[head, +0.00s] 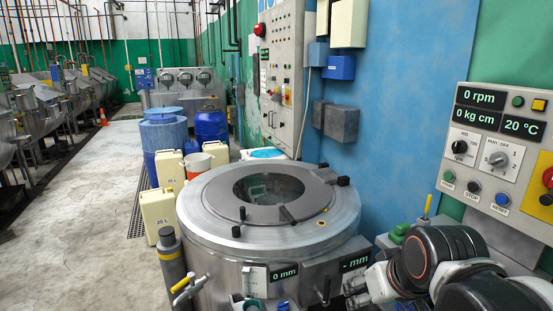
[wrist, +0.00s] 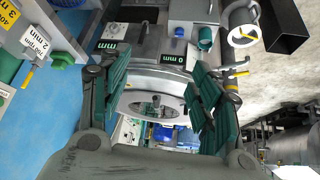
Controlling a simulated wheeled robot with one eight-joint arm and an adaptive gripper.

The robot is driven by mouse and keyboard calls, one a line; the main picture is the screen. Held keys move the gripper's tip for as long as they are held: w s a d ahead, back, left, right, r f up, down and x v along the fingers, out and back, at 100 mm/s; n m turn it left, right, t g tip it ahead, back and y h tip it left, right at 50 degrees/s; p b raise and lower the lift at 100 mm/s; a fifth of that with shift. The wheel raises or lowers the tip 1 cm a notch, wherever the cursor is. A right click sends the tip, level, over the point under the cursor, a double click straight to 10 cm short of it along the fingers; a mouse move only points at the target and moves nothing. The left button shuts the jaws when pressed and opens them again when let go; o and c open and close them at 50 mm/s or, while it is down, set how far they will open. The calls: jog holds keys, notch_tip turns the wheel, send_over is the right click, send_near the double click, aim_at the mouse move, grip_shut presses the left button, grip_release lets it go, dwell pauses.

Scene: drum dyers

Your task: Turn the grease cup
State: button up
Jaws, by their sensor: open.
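My gripper (wrist: 160,88) shows in the wrist view with its two green ribbed fingers wide apart. Nothing is between them but the view of the drum machine beyond. A small teal knob-like part (wrist: 205,38) sits on the machine's grey side box, above and right of my right finger, apart from it. It may be the grease cup; I cannot tell for sure. In the head view a teal part (head: 252,304) shows at the bottom edge, left of the 0 mm display, partly cut off. My arm (head: 430,258) reaches in from the lower right; its fingers are not clear there.
The round steel drum (head: 204,211) with a glass lid stands in the middle. A 0 mm display (head: 284,272) is on its front. A control panel (head: 493,147) is at right. A grey post (head: 172,262) with a yellow band and cream canisters (head: 157,210) stand left. Open floor lies further left.

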jog(key=s+d+f+m, duration=0.1)
jog(key=s+f, duration=0.1)
jog(key=s, duration=0.4)
jog(key=shift+s+d+m+t+h, duration=0.3)
jog(key=shift+s+d, duration=0.1)
jog(key=shift+w, duration=0.1)
jog(key=n+g+y, duration=0.3)
jog(key=n+g, duration=0.1)
jog(key=n, duration=0.5)
send_over(284, 304)
jog(key=s+d, duration=0.4)
notch_tip(284, 304, down, 35)
jog(key=b+x, duration=0.2)
jog(key=x, duration=0.4)
jog(key=b+x, duration=0.2)
jog(key=x, duration=0.5)
jog(key=shift+w+a, duration=0.2)
jog(key=shift+a, duration=0.1)
